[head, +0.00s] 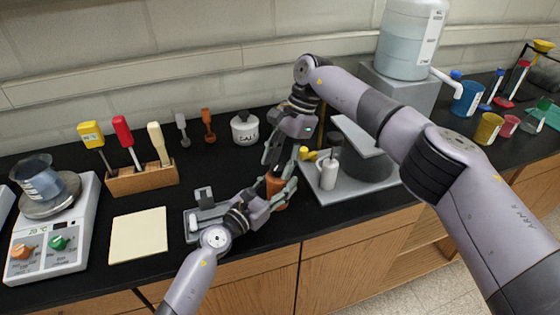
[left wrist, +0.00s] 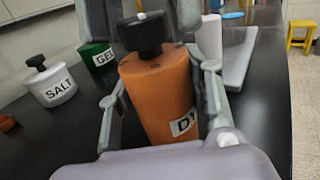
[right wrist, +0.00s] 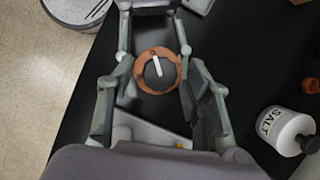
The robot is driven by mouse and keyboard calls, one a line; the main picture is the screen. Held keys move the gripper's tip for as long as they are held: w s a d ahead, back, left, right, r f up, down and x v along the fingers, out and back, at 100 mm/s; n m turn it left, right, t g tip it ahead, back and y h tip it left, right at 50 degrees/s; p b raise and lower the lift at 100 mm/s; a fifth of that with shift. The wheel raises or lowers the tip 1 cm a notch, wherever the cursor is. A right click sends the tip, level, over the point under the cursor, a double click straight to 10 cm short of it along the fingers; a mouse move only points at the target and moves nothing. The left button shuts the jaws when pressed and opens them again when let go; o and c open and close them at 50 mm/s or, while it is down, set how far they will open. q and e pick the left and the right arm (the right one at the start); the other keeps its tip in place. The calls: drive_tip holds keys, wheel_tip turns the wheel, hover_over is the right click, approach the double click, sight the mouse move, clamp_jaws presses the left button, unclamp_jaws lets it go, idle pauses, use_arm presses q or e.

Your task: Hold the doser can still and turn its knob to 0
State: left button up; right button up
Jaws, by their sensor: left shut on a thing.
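The doser can is an orange cylinder with a black knob on top; it stands upright on the black bench (head: 276,190). In the left wrist view the can (left wrist: 160,90) shows a partly hidden label starting "DY". My left gripper (head: 272,193) is shut around its sides. My right gripper (head: 281,164) points down from above, its fingers open on either side of the knob. In the right wrist view the knob (right wrist: 159,73) shows a white pointer line, tilted slightly left of straight up. Marks on the orange rim are too small to read.
A white SALT can (head: 244,128) stands behind, and a green can (left wrist: 97,55) shows in the left wrist view. A grey stand with a white bottle (head: 328,174) is close on the right. A metal fixture (head: 204,212) lies left, beside a cream pad (head: 139,234).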

drive_tip(key=v, duration=0.7)
drive_tip(key=shift+r, duration=0.2)
drive_tip(key=shift+w+d, duration=0.1)
use_arm(q)
drive_tip(key=o, duration=1.3)
